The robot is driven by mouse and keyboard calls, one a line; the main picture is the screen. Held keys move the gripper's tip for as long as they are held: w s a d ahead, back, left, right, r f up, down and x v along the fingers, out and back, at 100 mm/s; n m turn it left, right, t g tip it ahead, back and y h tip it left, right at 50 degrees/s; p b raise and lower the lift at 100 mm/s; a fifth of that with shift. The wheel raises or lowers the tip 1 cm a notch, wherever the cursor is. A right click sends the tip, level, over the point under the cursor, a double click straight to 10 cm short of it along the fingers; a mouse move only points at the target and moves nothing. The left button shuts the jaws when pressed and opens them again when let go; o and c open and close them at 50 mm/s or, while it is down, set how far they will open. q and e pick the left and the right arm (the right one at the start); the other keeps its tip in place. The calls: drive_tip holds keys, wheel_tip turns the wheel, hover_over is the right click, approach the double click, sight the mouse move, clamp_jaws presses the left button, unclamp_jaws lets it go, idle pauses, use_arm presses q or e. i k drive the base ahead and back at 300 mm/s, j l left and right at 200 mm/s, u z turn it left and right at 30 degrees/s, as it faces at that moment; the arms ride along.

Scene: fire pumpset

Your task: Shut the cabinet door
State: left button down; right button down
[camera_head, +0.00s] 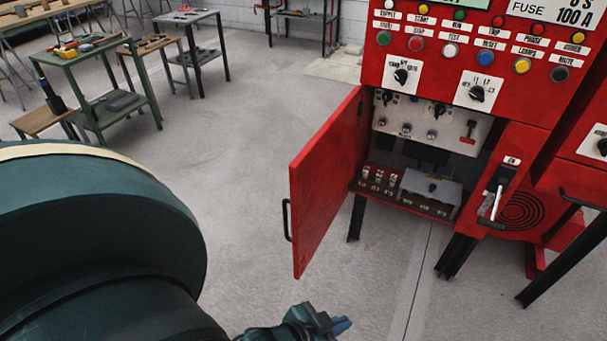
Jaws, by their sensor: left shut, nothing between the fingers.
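The red cabinet door (327,184) stands wide open, hinged at the left side of the cabinet opening and swung out toward me. Its black handle (287,220) is on the door's free left edge. The red cabinet (458,128) stands on dark legs at the right, and its open compartment (428,152) shows switches and grey parts inside. My left gripper (341,325) is at the bottom edge of the picture, below the door and apart from it. Its blue-tipped fingers are shut and empty. My right gripper is not in view.
My dark green arm fills the lower left. A lever switch (497,192) juts from the panel right of the opening. A green tool cart (95,85) and small tables stand at the upper left. The grey floor (240,150) left of the door is clear.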

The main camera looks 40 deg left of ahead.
sight(320, 183)
drive_tip(key=j, duration=1.1)
drive_tip(key=i+j, duration=0.1)
drive_tip(key=j, duration=0.35)
drive_tip(key=i+j, duration=0.15)
drive_tip(key=j, duration=0.35)
drive_tip(key=k, duration=0.4)
drive_tip(key=k+l, duration=0.3)
